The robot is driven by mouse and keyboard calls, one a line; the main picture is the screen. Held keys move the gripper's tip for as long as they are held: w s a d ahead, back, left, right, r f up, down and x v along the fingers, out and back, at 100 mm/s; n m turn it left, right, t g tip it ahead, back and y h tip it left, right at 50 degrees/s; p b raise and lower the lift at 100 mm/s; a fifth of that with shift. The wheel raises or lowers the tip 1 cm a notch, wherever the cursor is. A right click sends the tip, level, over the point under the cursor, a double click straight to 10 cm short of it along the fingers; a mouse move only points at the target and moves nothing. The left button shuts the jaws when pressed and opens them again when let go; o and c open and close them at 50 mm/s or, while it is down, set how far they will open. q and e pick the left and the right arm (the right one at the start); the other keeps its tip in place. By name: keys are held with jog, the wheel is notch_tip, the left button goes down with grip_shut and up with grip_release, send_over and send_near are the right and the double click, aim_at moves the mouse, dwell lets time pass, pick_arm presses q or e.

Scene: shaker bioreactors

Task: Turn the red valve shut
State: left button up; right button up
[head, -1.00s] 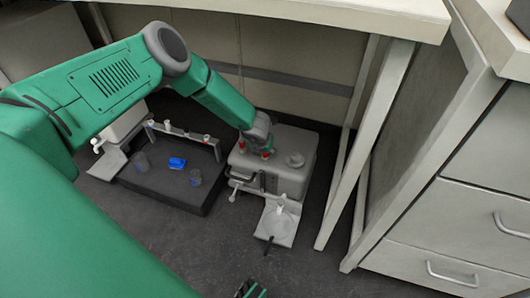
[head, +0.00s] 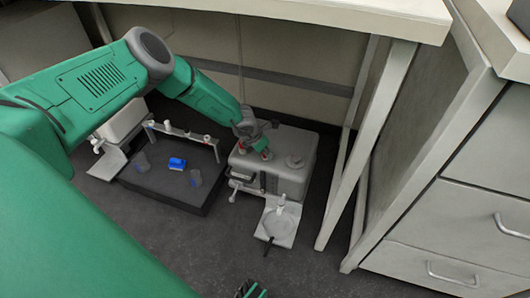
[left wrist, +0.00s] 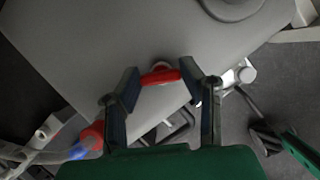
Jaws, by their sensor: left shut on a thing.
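The red valve (left wrist: 160,76) is a small bar handle on top of a grey box-shaped tank (left wrist: 90,50). In the left wrist view it lies crosswise between both fingers of my left gripper (left wrist: 158,88), which is shut on it. In the head view my left gripper (head: 254,149) reaches down onto the front top edge of the tank (head: 292,143), and a bit of the valve's red (head: 266,155) shows below it. Part of what looks like my right gripper (head: 251,289) shows at the bottom edge; its jaws are unclear.
A second red fitting (left wrist: 92,137) with a blue part sits beside the held valve. A flat plate (head: 279,225) stands before the tank. A dark platform (head: 165,190) with a blue item (head: 177,163) is to the left. A table leg (head: 362,150) stands right.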

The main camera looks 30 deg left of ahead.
pick_arm(q)
jog(key=m, duration=0.2)
jog(key=m+h, duration=0.1)
jog(key=shift+s+a+f+g, duration=0.15)
jog(key=shift+s+f+g, duration=0.15)
jog(key=shift+g, duration=0.1)
jog(key=m+h, duration=0.1)
jog(key=m, duration=0.2)
jog(key=shift+w+m+g, duration=0.15)
jog(key=shift+m+g, duration=0.15)
jog(key=shift+g, duration=0.1)
jog(key=m, duration=0.1)
jog(key=m+g, duration=0.1)
jog(key=m, duration=0.2)
jog(key=shift+w+a+r+m+g+h, duration=0.1)
jog(key=shift+a+m+g+h, duration=0.2)
jog(key=shift+m+h, duration=0.1)
jog(key=shift+m, duration=0.3)
jog(key=shift+a, duration=0.1)
jog(key=o, duration=1.1)
jog(key=shift+w, duration=0.1)
jog(key=shift+c, duration=0.2)
jog(key=shift+o, duration=0.4)
jog(key=shift+w+r, duration=0.1)
